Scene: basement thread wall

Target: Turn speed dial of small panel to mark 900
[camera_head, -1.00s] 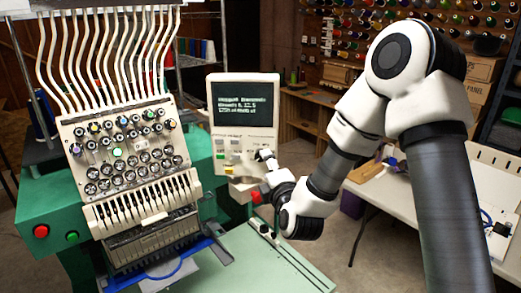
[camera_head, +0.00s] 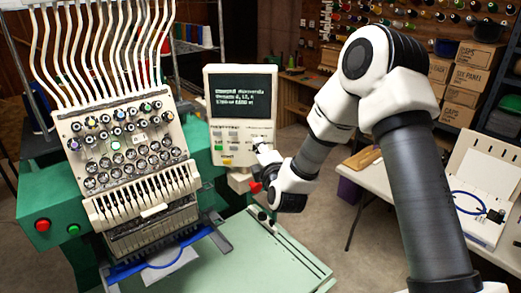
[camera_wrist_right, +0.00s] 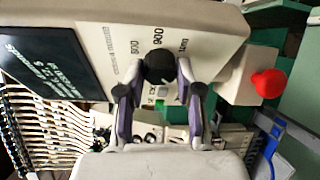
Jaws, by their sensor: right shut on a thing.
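The small panel (camera_head: 218,130) is a pale box with a dark text screen (camera_head: 242,96) and several small buttons, in the middle of the head view. My right gripper (camera_head: 262,150) is at its lower right. In the right wrist view the panel's face (camera_wrist_right: 205,28) fills the top. The black round speed dial (camera_wrist_right: 158,65) sits between the two fingers of my right gripper (camera_wrist_right: 160,78), which is shut on it. Printed marks 800 and 900 show around the dial, with 900 just above it. The dial's pointer cannot be made out. My left gripper is not in view.
A multi-needle embroidery machine (camera_head: 125,135) stands to the left of the panel. A red knob (camera_head: 255,187) sits just below the panel and also shows in the right wrist view (camera_wrist_right: 269,83). A green table (camera_head: 245,255) lies below. A white table (camera_head: 400,185) stands at right.

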